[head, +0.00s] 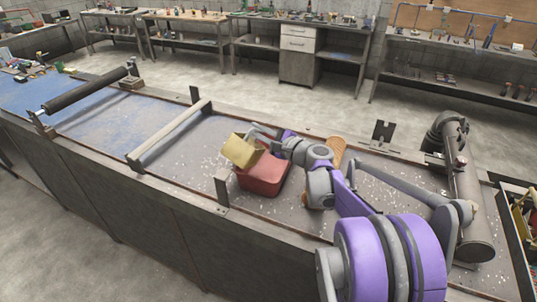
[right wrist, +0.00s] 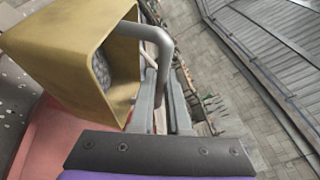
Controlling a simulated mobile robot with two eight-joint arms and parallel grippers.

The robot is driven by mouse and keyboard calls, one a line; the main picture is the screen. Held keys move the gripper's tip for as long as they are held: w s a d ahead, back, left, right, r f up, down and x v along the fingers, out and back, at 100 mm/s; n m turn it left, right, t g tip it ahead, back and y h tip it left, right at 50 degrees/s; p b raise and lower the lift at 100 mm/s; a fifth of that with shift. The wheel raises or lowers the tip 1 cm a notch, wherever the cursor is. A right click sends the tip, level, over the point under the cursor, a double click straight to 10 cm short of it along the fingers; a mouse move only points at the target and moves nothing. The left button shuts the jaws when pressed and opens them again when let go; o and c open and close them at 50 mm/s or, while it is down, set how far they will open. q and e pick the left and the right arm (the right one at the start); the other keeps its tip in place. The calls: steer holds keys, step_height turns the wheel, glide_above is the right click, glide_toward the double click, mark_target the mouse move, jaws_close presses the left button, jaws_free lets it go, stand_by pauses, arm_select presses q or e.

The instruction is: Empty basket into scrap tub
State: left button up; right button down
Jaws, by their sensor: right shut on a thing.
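The yellow basket (head: 242,151) is held tilted over the red scrap tub (head: 264,178) on the workbench. My right gripper (head: 260,131) is shut on the basket's grey handle. In the right wrist view the basket (right wrist: 62,58) lies on its side, its open mouth facing right. Its grey handle (right wrist: 160,40) runs down to the gripper fingers (right wrist: 172,108). A grey textured patch shows inside the basket; I cannot tell if it is scrap. The red tub shows below the basket (right wrist: 55,140); its inside is hidden. My left gripper is not in view.
Small pale bits are scattered on the bench (head: 200,150). A grey crossbar (head: 170,133) and a dark roller (head: 85,92) span it to the left. A brown object (head: 338,150) stands behind my arm.

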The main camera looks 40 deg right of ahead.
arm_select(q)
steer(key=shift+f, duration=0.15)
arm_select(e)
steer(key=shift+d, duration=0.15)
steer(key=shift+d+f+m+b, duration=0.25)
steer(key=shift+f+m+b, duration=0.3)
steer(key=shift+m+b, duration=0.4)
steer(key=shift+d+r+m+t, duration=0.1)
steer(key=shift+r+m+t, duration=0.05)
steer(key=shift+m+t, duration=0.2)
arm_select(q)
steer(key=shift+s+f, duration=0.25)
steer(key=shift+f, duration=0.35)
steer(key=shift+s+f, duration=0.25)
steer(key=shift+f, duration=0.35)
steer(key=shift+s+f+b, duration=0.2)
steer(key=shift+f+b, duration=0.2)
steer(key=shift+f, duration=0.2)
arm_select(e)
steer(key=shift+d+r+m, duration=0.15)
steer(key=shift+d+m, duration=0.1)
steer(key=shift+m, duration=0.45)
steer(key=shift+d+r+m, duration=0.1)
steer(key=shift+d+m, duration=0.1)
steer(key=shift+m, duration=0.5)
